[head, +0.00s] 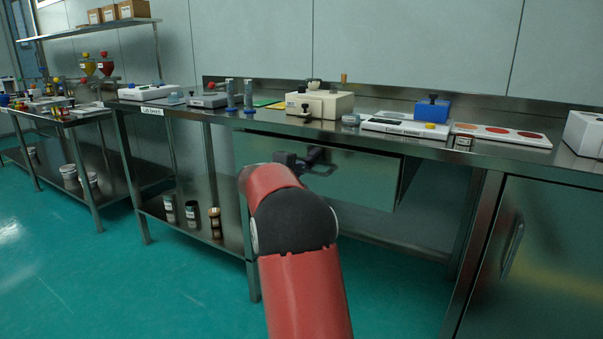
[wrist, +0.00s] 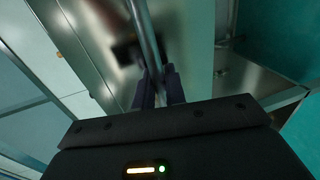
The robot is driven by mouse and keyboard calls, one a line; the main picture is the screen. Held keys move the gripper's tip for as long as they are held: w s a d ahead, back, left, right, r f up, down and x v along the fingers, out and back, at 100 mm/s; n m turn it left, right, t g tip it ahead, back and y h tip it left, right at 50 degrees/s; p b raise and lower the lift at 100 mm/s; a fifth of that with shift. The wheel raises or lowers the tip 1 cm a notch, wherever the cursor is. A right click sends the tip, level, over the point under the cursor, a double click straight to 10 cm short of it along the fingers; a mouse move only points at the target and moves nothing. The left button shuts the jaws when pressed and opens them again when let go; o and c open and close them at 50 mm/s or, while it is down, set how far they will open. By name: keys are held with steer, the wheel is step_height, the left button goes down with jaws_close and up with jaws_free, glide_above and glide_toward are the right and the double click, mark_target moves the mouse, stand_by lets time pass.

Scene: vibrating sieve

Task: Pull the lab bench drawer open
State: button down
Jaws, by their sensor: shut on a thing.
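The drawer (head: 360,182) is a wide shiny metal front under the bench top, in the middle of the head view. Its right side wall shows behind the front, so it stands partly out from the bench. In the wrist view the drawer front (wrist: 187,40) fills the upper middle, with a metal bar handle (wrist: 148,35) running down it. My gripper (wrist: 160,88) is shut on the handle, one dark finger on each side. In the head view my gripper (head: 312,160) is at the drawer front, and my arm partly hides it and the handle.
A cabinet door (head: 540,260) stands at the right. The green floor before the bench is clear. Jars stand on the lower shelf at left.

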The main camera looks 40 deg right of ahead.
steer(key=f+b+v, duration=0.2)
steer(key=b+v, duration=0.3)
steer(key=v, duration=0.7)
steer(key=a+f+b+v, duration=0.1)
steer(key=f+b+v, duration=0.2)
steer(key=v, duration=0.9)
steer(key=b, duration=0.3)
steer(key=shift+s, duration=0.35)
steer(key=shift+a+f, duration=0.1)
steer(key=c, duration=1.5)
jaws_free()
steer(key=shift+c, duration=0.2)
steer(key=v, duration=0.7)
steer(key=shift+s+a, duration=0.2)
steer(key=shift+a, duration=0.15)
